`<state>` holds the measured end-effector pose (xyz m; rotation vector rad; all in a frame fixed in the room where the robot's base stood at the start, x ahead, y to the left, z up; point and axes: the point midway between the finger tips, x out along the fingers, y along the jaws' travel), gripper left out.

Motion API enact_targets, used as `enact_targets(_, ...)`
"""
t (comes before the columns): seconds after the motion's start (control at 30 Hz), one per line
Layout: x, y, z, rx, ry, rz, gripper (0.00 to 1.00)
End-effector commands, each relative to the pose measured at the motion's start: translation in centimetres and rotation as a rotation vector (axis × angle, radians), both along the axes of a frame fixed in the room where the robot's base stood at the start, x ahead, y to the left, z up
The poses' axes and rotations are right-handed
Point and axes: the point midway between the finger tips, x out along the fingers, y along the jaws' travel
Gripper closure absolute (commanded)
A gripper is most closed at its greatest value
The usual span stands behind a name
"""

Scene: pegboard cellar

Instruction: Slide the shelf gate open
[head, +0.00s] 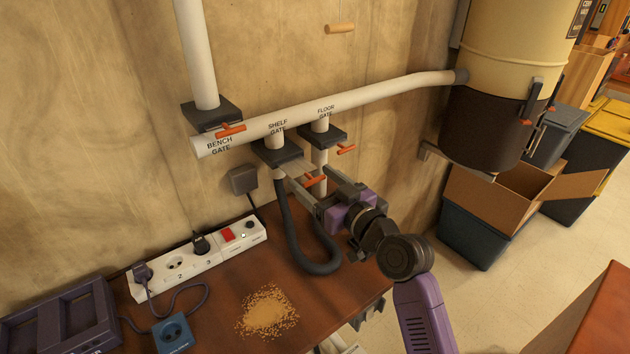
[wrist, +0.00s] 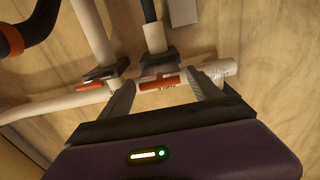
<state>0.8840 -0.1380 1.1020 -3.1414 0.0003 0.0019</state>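The shelf gate (head: 277,153) is a dark block on a short white branch below the labelled main pipe. A pale flat slide (head: 299,168) sticks out of its front, with an orange handle (head: 316,181) at the end. My gripper (head: 306,181) is at this handle, its fingers spread on either side. In the wrist view the orange handle (wrist: 160,84) lies between the two open fingers (wrist: 163,88); the left fingertip is close to one end. I cannot tell whether either finger touches it.
The floor gate (head: 323,135) with its orange handle (head: 346,149) is close on the right; the bench gate (head: 212,115) is left. A dark hose (head: 285,215) hangs below the shelf gate. The bench (head: 220,290) carries a power strip (head: 190,265) and a sawdust pile (head: 267,312).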

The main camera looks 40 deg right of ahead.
Motion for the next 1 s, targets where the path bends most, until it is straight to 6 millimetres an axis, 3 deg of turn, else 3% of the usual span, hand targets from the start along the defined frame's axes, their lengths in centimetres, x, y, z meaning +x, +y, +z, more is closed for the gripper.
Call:
enact_targets(0.23,-0.9,0.0,-0.2,0.0,0.0,-0.001,0.27)
enact_targets(0.5,-5.3,0.0,-0.2,0.0,-0.001,-0.002,0.27)
enact_targets(0.7,-7.4,0.0,-0.1,0.001,0.0,-0.001,0.27)
enact_targets(1.0,-7.9,0.0,0.0,0.0,-0.001,0.0,0.27)
